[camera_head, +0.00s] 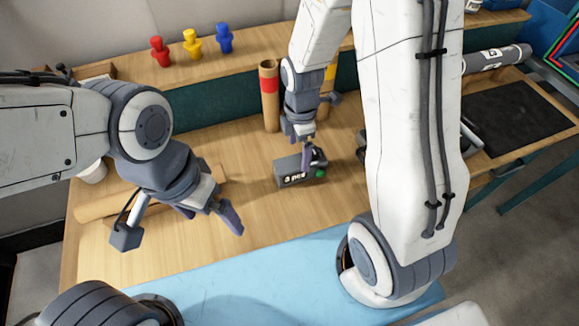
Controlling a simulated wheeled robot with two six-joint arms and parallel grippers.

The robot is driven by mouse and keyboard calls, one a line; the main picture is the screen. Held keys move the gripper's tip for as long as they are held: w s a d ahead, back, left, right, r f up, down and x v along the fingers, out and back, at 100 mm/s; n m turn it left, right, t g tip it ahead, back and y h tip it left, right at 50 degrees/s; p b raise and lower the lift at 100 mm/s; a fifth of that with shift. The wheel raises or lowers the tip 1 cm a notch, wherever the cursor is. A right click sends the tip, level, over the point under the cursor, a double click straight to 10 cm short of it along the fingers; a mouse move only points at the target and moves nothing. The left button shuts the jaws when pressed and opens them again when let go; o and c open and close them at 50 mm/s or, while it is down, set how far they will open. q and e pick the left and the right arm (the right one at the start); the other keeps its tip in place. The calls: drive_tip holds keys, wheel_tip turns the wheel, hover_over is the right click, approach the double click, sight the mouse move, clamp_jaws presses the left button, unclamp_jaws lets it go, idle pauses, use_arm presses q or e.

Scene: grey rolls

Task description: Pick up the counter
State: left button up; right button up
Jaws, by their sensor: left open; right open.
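The counter (290,174) is a small dark grey box on the wooden table. Pale digits show on its front face and a green button sits at its right end. My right gripper (308,158) points down over the counter, with its fingers at the upper right part of the box. It is open; whether a finger touches the box I cannot tell. My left gripper (213,212) is open and empty above the table, to the left of and nearer than the counter.
A cardboard tube with a red band (269,95) stands behind the counter. Red (160,52), yellow (192,43) and blue (224,38) figures stand on the back shelf. A brown roll (105,205) lies at left. A light blue mat (245,280) covers the near edge.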

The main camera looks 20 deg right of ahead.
sight(300, 160)
drive_tip(key=f, duration=0.8)
drive_tip(key=shift+w+d+p, duration=0.15)
drive_tip(key=shift+d+p, duration=0.15)
drive_tip(key=shift+d, duration=0.05)
clamp_jaws()
